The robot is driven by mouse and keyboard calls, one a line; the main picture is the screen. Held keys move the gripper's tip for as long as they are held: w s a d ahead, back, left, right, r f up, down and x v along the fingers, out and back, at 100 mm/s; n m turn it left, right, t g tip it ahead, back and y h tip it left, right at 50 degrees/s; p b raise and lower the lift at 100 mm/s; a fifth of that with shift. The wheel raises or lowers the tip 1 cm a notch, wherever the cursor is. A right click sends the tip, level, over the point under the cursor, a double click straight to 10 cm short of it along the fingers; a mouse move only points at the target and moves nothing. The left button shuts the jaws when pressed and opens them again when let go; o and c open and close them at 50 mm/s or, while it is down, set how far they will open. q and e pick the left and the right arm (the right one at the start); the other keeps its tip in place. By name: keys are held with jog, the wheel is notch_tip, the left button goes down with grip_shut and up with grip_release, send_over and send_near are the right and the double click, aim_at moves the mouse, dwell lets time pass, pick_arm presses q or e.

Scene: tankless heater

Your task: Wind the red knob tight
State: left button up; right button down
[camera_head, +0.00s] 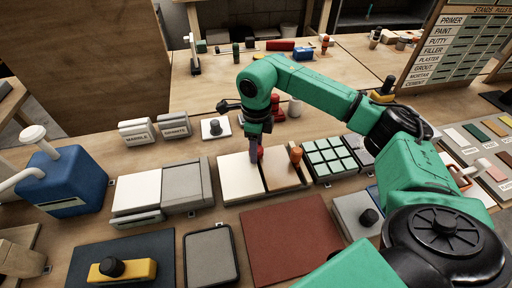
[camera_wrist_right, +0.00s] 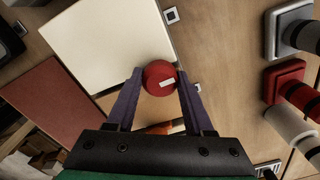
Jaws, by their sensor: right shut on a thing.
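The red knob (camera_wrist_right: 158,74) is a short round cap with a white mark on its top. In the right wrist view it sits between the fingertips of my right gripper (camera_wrist_right: 161,80), which is shut on it. In the head view the red knob (camera_head: 261,153) shows only in part, behind the fingers of my right gripper (camera_head: 254,156), at the back edge of a white panel (camera_head: 240,182). The panel also fills the upper left of the right wrist view (camera_wrist_right: 95,40). My left gripper is not in view.
An orange knob (camera_head: 296,156) stands just right, on a brown panel (camera_head: 285,176). A tray of pale green tiles (camera_head: 330,160) lies beyond it. Behind my gripper stand a red post on a red base (camera_head: 275,108) and a white cylinder (camera_head: 295,107). A blue box (camera_head: 66,182) stands left.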

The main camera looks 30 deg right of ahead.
jog(key=shift+c, duration=2.2)
grip_release()
jog(key=shift+f, duration=0.1)
notch_tip(320, 180, up, 5)
jog(key=p, duration=0.4)
